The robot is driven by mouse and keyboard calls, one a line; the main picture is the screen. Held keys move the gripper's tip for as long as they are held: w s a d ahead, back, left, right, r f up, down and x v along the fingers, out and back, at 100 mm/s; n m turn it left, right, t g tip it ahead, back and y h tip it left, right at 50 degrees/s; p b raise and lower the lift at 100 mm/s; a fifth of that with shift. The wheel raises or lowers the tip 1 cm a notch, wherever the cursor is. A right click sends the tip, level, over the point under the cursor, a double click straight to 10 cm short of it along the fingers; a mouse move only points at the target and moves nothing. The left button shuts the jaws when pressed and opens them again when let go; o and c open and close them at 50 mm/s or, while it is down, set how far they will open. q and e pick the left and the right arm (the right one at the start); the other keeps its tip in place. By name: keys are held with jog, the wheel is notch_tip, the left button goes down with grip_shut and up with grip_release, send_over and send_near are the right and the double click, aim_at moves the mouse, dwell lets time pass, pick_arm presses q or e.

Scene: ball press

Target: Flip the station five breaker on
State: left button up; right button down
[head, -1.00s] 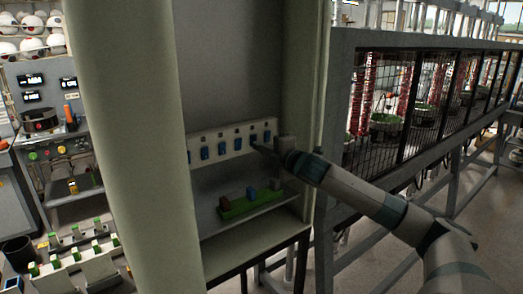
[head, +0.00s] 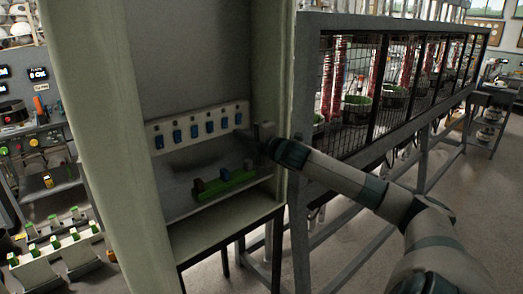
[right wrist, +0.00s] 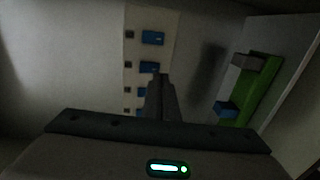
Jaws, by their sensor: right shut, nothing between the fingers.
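A white breaker strip (head: 202,133) with a row of several blue switches is fixed to the back wall of an open grey cabinet. The rightmost switch (head: 238,119) is just above my right gripper's tip. My right gripper (head: 241,133) is shut and empty, with its tip close to the right end of the strip; contact cannot be told. In the right wrist view the shut fingers (right wrist: 159,92) point at the strip and partly cover the lower switches, while a blue switch (right wrist: 152,38) shows clear above them. Station numbers cannot be read. My left gripper is not in view.
A green holder (head: 228,184) with a brown and a blue block sits on the cabinet shelf below the strip. The cabinet's thick left wall (head: 95,150) and right edge (head: 285,75) frame the opening. A mesh-fronted machine (head: 400,90) stands to the right.

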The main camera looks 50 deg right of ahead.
jog(key=s+a+f+b, duration=0.1)
jog(key=s+b, duration=0.3)
jog(key=s, duration=0.5)
jog(key=shift+f, duration=0.15)
dwell(0.6)
dwell(0.6)
